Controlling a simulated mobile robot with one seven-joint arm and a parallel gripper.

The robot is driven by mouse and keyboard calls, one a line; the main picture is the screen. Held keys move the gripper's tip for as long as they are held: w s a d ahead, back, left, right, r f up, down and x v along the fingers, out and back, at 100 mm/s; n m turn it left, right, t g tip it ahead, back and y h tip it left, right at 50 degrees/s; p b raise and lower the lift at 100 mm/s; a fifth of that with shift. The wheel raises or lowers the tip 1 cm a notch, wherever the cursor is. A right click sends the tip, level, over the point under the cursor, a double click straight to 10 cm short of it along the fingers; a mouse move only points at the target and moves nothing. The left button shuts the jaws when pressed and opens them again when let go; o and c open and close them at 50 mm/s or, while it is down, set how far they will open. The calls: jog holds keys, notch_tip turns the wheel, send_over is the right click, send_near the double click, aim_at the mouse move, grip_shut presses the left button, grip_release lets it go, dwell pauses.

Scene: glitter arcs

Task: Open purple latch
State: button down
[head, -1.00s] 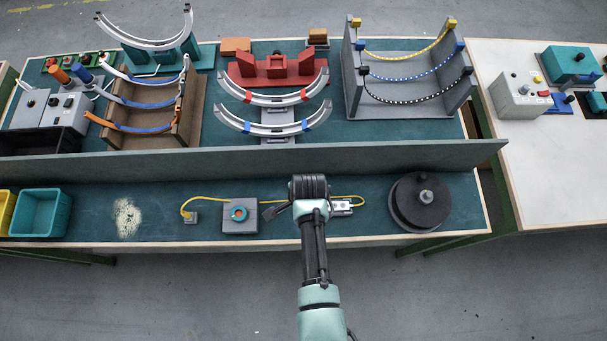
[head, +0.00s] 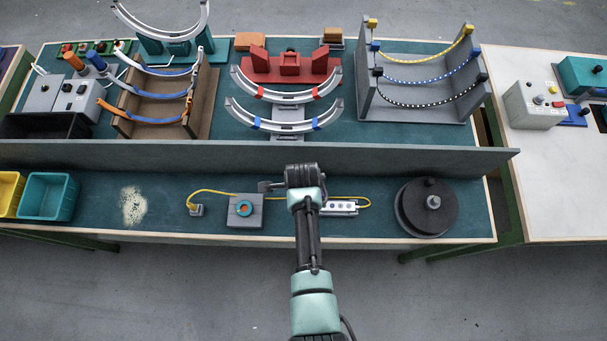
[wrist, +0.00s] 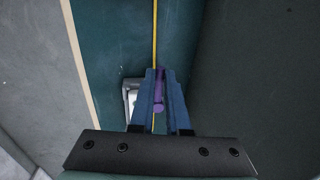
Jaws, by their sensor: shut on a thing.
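The purple latch (wrist: 159,92) shows in the wrist view as a small purple bar with a round end. My gripper (wrist: 161,76) has its two blue fingers on either side of it and is shut on it. In the head view, the dark body of my gripper (head: 304,178) is above the front strip of the bench, between the grey box with a teal ring and the white socket strip. It hides the latch and the fingertips there. I cannot tell how far the latch is turned.
A yellow cable (wrist: 155,35) runs close by the fingers. The grey box (head: 245,211) is left, the white socket strip (head: 340,207) right, and a dark round disc (head: 427,207) farther right. A long grey divider wall (head: 400,157) stands behind.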

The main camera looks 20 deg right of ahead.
jog(key=c, duration=0.9)
grip_release()
notch_tip(320, 180, up, 13)
jog(key=s, duration=0.2)
jog(key=shift+s+a, duration=0.2)
jog(key=shift+a, duration=0.15)
jog(key=shift+f, duration=0.1)
